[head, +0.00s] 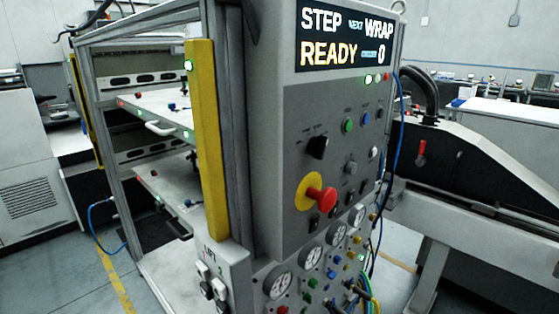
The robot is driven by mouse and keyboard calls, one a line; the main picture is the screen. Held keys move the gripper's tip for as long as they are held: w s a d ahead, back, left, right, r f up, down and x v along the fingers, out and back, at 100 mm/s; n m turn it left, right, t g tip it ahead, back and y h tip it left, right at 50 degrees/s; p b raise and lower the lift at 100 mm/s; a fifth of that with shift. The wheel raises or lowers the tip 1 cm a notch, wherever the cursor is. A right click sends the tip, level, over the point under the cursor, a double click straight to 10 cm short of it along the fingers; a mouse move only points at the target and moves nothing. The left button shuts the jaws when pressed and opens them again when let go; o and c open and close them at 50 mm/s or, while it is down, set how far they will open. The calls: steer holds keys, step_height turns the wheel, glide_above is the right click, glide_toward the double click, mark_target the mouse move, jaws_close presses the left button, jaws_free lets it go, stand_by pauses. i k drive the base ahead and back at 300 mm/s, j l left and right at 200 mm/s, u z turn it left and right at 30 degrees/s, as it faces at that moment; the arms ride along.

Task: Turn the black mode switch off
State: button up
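A black rotary switch (317,147), which looks like the mode switch, sits on the upper left of the grey control panel (275,118). Its knob appears tilted; its small label is too small to read. A green button (347,125) and a blue button (366,118) are to its right. Below it is a red emergency stop knob (321,198) on a yellow disc. Smaller dark switches (336,198) are to the right of that knob. My gripper is not in view.
A display (345,38) above the panel reads STEP, WRAP and READY. Several gauges (278,285) and coloured cables are below. A yellow guard post (206,140) and an open rack with shelves (150,103) stand left. A grey machine with a red handle (421,150) stands right.

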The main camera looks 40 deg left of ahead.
mark_target(316, 148)
steer(key=k+l+u, duration=0.1)
steer(key=k+u, duration=0.15)
steer(key=u, duration=0.2)
steer(key=k+u, duration=0.2)
steer(key=u, duration=0.2)
steer(key=k+j+u, duration=0.1)
steer(key=k+u, duration=0.15)
steer(key=u, duration=0.2)
steer(key=k+l+u, duration=0.2)
steer(key=u, duration=0.25)
steer(key=k+u, duration=0.45)
